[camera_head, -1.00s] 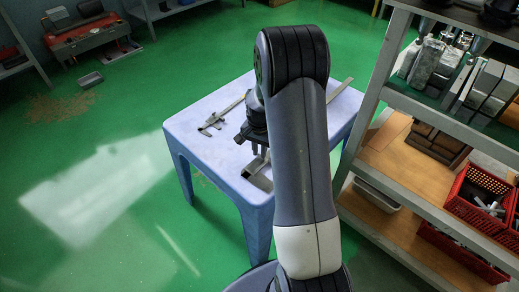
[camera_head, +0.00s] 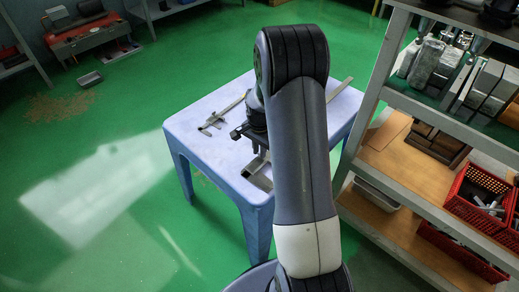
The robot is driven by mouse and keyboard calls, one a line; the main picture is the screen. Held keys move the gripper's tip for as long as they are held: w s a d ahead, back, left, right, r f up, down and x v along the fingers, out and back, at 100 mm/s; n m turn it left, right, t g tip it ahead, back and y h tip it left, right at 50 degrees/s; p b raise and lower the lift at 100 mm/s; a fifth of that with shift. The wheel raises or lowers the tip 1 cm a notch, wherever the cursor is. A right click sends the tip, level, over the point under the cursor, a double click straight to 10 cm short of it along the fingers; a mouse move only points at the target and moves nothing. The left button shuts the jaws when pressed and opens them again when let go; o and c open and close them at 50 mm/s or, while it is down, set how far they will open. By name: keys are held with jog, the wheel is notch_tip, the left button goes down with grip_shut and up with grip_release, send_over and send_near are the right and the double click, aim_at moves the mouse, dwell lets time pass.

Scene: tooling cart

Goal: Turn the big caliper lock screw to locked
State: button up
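A large metal caliper lies on the pale blue table (camera_head: 190,142), mostly hidden behind my arm. A metal piece that looks like its jaw end (camera_head: 259,180) shows left of the arm, and a thin bar that looks like its beam end (camera_head: 341,88) shows to the right. Its lock screw is not visible. A smaller caliper (camera_head: 222,114) lies on the table's left part. My gripper (camera_head: 241,132) is a dark shape over the table, partly behind my arm, between the two calipers in the picture. Its fingers are too small and hidden to read, and contact cannot be told.
A shelf rack (camera_head: 440,116) with metal blocks stands close to the table's right side. Red crates (camera_head: 478,200) sit on its lower shelves. Green floor (camera_head: 100,160) is open to the left. A red bench (camera_head: 92,38) stands at the back left.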

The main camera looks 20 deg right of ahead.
jog(key=o, duration=0.5)
jog(key=shift+c, duration=0.2)
notch_tip(320, 180, up, 11)
jog(key=p, duration=0.1)
jog(key=shift+p, duration=0.35)
jog(key=shift+f, duration=0.2)
notch_tip(320, 180, down, 11)
jog(key=shift+r+b, duration=0.1)
jog(key=shift+b, duration=0.75)
jog(key=shift+r, duration=0.1)
